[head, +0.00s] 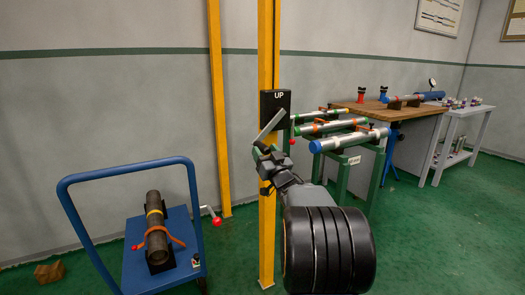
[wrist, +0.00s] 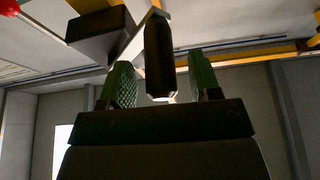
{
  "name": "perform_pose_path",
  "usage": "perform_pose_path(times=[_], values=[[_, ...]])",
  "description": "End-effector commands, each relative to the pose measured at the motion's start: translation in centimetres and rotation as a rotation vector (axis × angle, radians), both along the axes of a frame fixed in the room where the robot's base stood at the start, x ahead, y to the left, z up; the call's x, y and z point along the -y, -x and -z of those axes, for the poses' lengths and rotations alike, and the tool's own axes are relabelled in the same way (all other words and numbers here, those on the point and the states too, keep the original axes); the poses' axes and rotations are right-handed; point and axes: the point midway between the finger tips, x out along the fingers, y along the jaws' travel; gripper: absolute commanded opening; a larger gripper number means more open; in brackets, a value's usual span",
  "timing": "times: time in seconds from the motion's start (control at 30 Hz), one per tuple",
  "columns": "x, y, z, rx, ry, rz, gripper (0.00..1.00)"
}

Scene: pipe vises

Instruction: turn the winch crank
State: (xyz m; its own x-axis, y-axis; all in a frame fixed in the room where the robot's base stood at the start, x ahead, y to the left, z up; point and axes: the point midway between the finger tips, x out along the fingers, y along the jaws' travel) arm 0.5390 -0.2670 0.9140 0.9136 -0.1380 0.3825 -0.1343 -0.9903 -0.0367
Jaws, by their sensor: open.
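The winch is a black box marked UP (head: 275,103) on a yellow post in the head view. Its pale crank arm (head: 270,125) slants down to the left. In the wrist view the black winch box (wrist: 100,32) is at the upper left, and the crank's dark handle (wrist: 158,50) hangs between my green fingers. My gripper (head: 264,155) is at the lower end of the crank arm; in the wrist view my gripper (wrist: 161,80) is open, with a finger on each side of the handle and visible gaps. The handle's contact with the palm cannot be told.
A red-knobbed lever (wrist: 10,8) shows near the winch. A blue cart (head: 190,245) carrying a dark pipe stands left. A green rack (head: 345,178) with several pipes stands close right of the post, with a wooden workbench (head: 350,106) behind. Green floor lies open at right.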

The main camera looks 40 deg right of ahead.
Motion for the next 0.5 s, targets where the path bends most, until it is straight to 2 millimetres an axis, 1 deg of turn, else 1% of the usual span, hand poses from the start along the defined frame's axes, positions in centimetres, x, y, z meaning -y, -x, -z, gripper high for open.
perform_pose_path(times=[0.1,0.2,0.5], values=[[0.1,-1.0,-0.4,0.0,0.0,-0.001,0.57],[0.2,-1.5,-0.6,0.0,0.0,0.0,0.57],[0.3,-1.8,-0.7,0.0,0.0,0.0,0.57]])
